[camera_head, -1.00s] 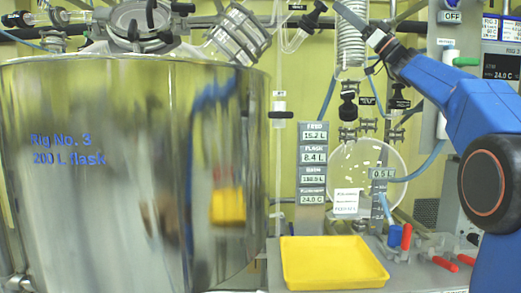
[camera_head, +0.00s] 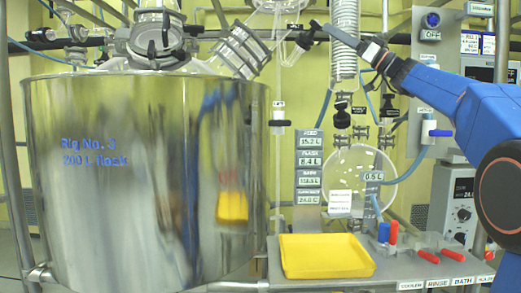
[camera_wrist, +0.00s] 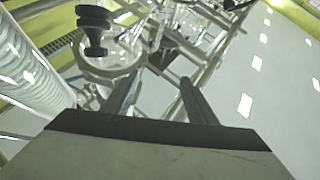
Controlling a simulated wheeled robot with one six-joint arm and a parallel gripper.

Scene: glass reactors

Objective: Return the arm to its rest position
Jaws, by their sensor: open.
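My blue arm (camera_head: 480,110) reaches in from the right edge in the head view. My gripper (camera_head: 325,30) is at its end, raised, pointing left and slightly up. It overlaps the glass coil (camera_head: 345,45) in the picture; whether they touch I cannot tell. In the wrist view my gripper (camera_wrist: 158,82) shows two dark fingers spread apart with nothing between them. A black knob (camera_wrist: 95,28) and a ribbed glass coil (camera_wrist: 28,70) show to the left of the fingers.
A large steel vessel (camera_head: 150,180) marked Rig No. 3 fills the left. A yellow tray (camera_head: 325,257) lies empty on the grey bench (camera_head: 400,268). Red and blue-handled valves (camera_head: 393,230) stand right of it. A switch panel (camera_head: 430,130) is behind the arm.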

